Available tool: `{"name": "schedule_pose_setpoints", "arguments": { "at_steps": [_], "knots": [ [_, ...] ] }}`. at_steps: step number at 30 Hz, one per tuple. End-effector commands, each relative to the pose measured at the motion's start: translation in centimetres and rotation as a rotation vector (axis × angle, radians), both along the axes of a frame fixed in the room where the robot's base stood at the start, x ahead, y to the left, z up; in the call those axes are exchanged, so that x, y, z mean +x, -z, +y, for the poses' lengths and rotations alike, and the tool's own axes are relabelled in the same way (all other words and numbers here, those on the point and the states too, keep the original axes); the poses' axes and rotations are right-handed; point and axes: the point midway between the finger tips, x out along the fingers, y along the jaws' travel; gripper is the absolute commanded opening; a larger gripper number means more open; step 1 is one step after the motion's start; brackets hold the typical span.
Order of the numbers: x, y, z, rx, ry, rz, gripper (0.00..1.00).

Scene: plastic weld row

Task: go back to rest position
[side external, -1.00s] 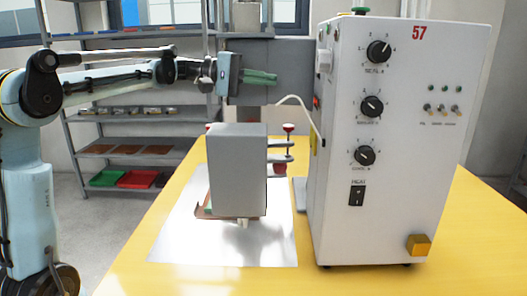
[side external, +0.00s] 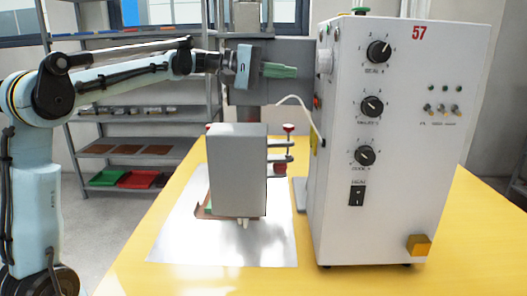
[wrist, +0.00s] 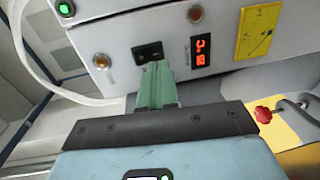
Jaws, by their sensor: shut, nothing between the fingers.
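My gripper (side external: 279,71) has green fingers and is at the end of the pale blue arm. In the side external view it is raised above the yellow table, left of the white machine's upper part and above the grey block-shaped unit. The fingers point right, toward the machine. In the wrist view my gripper (wrist: 157,66) shows its green fingers together with nothing between them, in front of the machine's panel. I cannot tell the exact gap between fingertips and panel.
The white machine (side external: 405,215) marked 57 stands on the yellow table (side external: 475,235). The grey unit (side external: 236,170) stands over a pale sheet (side external: 175,240), with red knobs (side external: 288,127) beside it. A white cable (side external: 292,98) arcs from the machine. Shelves (side external: 125,125) stand behind.

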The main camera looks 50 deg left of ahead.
Motion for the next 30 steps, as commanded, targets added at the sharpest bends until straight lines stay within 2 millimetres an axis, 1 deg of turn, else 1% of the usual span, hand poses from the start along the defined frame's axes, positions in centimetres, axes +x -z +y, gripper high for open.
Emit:
{"name": "schedule_pose_setpoints", "arguments": {
  "at_steps": [1, 9, 18, 21, 30],
  "knots": [
    [-0.2, -0.4, 0.4, 0.000, -0.003, 0.000, 0.00],
    [-3.7, -0.9, 3.9, 0.001, -0.006, -0.001, 0.00],
    [-7.2, -1.5, 7.4, 0.000, -0.005, 0.000, 0.00],
    [-7.2, -1.8, 5.1, -0.021, 0.007, 0.015, 0.00],
    [-7.9, -2.4, -0.1, -0.086, 0.019, 0.063, 0.00]
  ]
}}
